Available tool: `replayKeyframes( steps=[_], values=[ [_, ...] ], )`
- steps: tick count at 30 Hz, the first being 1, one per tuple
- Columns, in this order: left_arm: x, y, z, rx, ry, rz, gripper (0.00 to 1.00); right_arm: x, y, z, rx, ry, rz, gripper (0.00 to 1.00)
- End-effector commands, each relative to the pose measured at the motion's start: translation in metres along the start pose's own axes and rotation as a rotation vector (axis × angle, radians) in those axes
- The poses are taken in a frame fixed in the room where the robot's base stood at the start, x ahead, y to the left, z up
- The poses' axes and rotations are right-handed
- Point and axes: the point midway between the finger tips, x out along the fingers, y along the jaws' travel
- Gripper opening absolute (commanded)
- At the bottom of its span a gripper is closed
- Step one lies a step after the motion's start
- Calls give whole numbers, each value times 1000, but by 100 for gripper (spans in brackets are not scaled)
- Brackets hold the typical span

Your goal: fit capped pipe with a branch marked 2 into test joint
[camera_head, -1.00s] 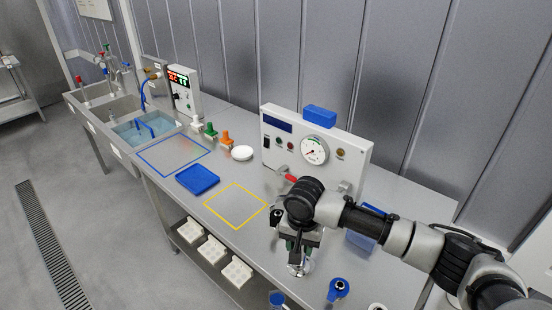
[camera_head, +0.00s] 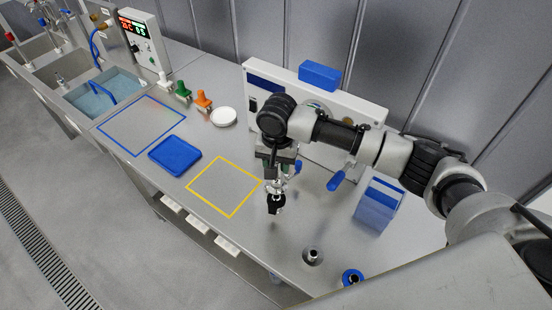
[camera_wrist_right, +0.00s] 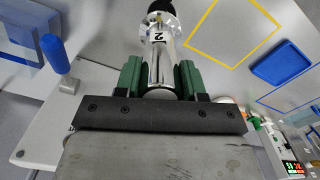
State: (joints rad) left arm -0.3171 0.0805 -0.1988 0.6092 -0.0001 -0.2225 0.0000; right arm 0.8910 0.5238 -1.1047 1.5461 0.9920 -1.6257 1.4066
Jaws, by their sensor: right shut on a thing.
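My right gripper (camera_head: 279,169) is shut on a shiny metal pipe (camera_head: 276,188) and holds it pointing down over the table, just right of the yellow square. In the right wrist view the pipe (camera_wrist_right: 158,55) sits between the green finger pads (camera_wrist_right: 158,80) and bears a black "2". A black end (camera_head: 275,204) shows at its lower tip; its branch is not clear. A round metal fitting (camera_head: 313,256) with a dark hole and a blue-ringed fitting (camera_head: 352,277) are at the front right. I cannot tell which part is the test joint. My left gripper is not in view.
A white panel box (camera_head: 365,105) stands behind my arm, its gauge mostly hidden. A blue handle (camera_head: 337,181) and a blue bin (camera_head: 379,204) are to the right. A blue tray (camera_head: 175,155), white dish (camera_head: 223,117) and outlined squares (camera_head: 225,187) are left. The yellow square is empty.

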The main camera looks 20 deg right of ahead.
Motion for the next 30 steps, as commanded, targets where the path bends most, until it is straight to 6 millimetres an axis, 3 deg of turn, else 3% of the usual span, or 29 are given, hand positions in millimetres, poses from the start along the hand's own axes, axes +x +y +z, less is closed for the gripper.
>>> replayKeyframes(
  steps=[5, 9, 14, 24, 30],
  values=[
    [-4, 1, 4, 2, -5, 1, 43, -2, 0, 0, 0, 1, -1, 2],
    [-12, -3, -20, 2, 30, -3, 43, -4, 0, 0, 1, 0, 0, 2],
    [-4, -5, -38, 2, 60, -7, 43, 13, 0, 0, 2, 0, 1, 2],
    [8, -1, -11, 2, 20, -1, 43, 46, -1, 0, 2, 0, -1, 2],
    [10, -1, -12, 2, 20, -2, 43, 56, 0, 0, 1, 1, -1, 2]
  ],
)
